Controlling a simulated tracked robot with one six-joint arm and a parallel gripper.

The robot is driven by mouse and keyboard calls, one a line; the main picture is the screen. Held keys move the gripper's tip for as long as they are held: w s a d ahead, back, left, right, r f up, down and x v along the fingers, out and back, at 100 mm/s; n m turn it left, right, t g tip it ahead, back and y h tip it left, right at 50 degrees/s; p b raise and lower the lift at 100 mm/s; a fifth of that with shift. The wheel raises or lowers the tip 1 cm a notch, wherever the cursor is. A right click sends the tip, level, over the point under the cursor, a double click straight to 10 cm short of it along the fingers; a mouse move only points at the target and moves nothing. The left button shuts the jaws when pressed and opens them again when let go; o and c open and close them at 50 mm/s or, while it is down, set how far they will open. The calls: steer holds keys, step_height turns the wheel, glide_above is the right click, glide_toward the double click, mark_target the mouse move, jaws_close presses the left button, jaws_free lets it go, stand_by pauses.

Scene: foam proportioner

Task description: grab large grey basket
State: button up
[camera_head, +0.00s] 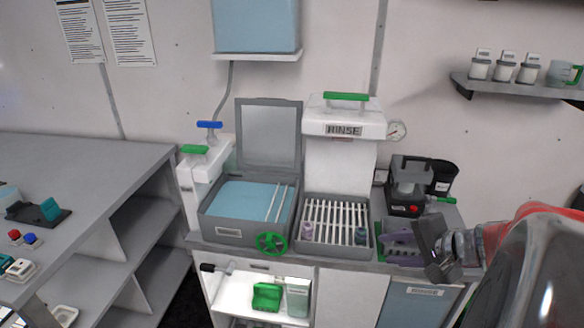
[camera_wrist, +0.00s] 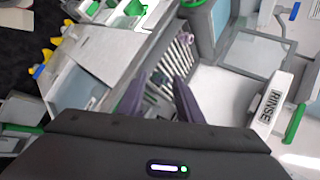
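My gripper (camera_head: 402,240) is at the right end of the counter, its purple-grey fingers pointing left. In the wrist view my gripper (camera_wrist: 159,82) is open, with a gap between the fingers and nothing clearly held. A grey tray with white bars (camera_head: 366,252) stands left of the gripper, apart from it, with small jars at its front corners. The barred tray also shows beyond the fingers in the wrist view (camera_wrist: 180,55). I cannot tell whether this is the large grey basket; no other large grey basket is clearly visible. The fingers hide part of the counter.
A grey basin of blue liquid (camera_head: 232,228) with a raised lid stands left of the tray. A green handwheel (camera_head: 271,243) projects in front. The white RINSE unit (camera_head: 342,150) rises behind. A black device (camera_head: 405,208) stands behind the gripper.

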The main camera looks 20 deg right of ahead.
steer(key=s+d+m+t+h, duration=0.1)
steer(key=s+d+m, duration=0.1)
steer(key=d, duration=0.4)
steer(key=s+d+f+m+t+h, duration=0.1)
steer(key=s+d+m+h, duration=0.1)
steer(key=d, duration=0.5)
steer(key=shift+s+m+h, duration=0.3)
steer(key=shift+s+m, duration=0.4)
steer(key=shift+m, duration=0.4)
steer(key=shift+d, duration=0.1)
steer(key=a+x, duration=0.1)
steer(key=x, duration=0.7)
steer(key=shift+w+d, duration=0.3)
steer(key=shift+d, duration=0.25)
steer(key=shift+w+f, duration=0.1)
steer(key=x, duration=0.5)
steer(key=shift+d, duration=0.2)
